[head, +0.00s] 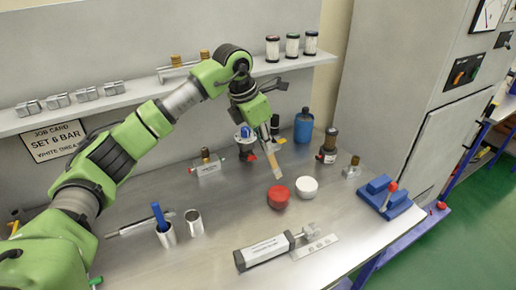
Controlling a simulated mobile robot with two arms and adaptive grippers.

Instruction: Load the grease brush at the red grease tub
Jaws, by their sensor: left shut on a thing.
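My left gripper (262,122) points down over the bench and is shut on the grease brush (270,154), a flat tan brush held with its tip downward. The brush tip is just above and behind the red grease tub (278,198) in the picture; a gap shows between them. The red tub is round and stands on the bench. A white tub (307,188) stands close to its right. My right gripper is not in view.
A cylinder with a rod (264,252) lies at the front beside a small plate (315,246). Metal cups (194,224) stand at left. A shelf (130,101) runs above.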

